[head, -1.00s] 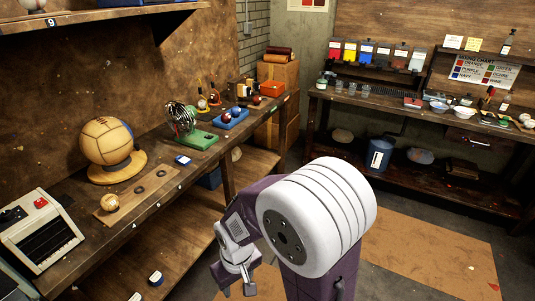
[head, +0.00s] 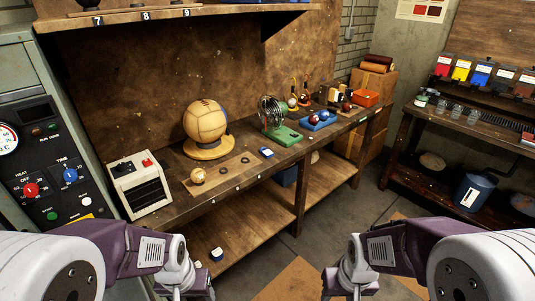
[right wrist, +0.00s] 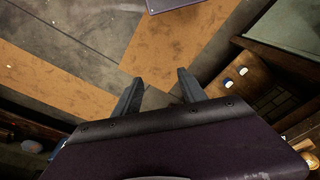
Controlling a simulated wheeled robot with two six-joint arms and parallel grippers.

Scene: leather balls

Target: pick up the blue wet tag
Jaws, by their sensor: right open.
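A small blue block with a pale top (head: 266,152), which looks like the blue tag, lies on the bench near its front edge, right of the wooden board. Two more small pale-topped blocks lie on the lower shelf, one of them blue-sided (head: 216,254); any lettering is too small to read. In the right wrist view two small blocks (right wrist: 243,71) show at the right. My right gripper (right wrist: 160,76) is open and empty over the floor, well away from the bench. My left gripper (head: 184,293) is low in the head view, cut off by the frame edge, its jaws unclear.
On the bench are a stitched ball (head: 206,121) on a round stand, a small ball (head: 198,176) on a board with holes, a wire cage (head: 272,112) on a green base, and a blue tray (head: 318,124). An oven panel (head: 45,170) stands left. Floor before the bench is clear.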

